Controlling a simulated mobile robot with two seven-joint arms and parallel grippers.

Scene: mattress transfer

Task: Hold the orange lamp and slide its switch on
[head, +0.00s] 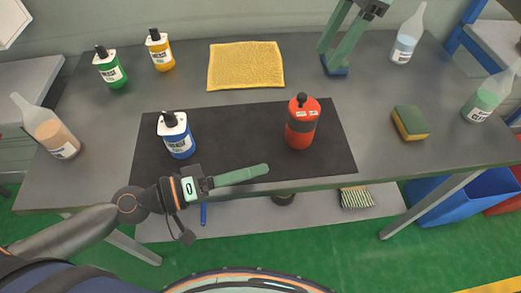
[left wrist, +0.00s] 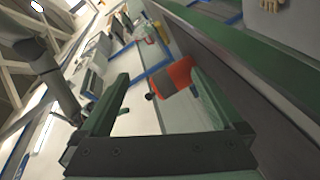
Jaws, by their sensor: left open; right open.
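The orange lamp (head: 300,135) stands upright on the dark mat (head: 245,155), with a dark band around its middle and a black knob on top. My left gripper (head: 266,171) is open and empty, to the left of the lamp and nearer the table's front edge. The left wrist view shows the lamp (left wrist: 180,74) ahead, between the open fingers (left wrist: 160,80) in the picture and close to the right finger; contact cannot be told. My right gripper (head: 327,62) is open at the back of the table, behind the lamp. The lamp's switch cannot be made out.
A blue-labelled bottle (head: 176,138) stands on the mat's left. A sponge (head: 410,123) and clear spray-type bottles (head: 406,45) are on the right. The mat between bottle and lamp is clear.

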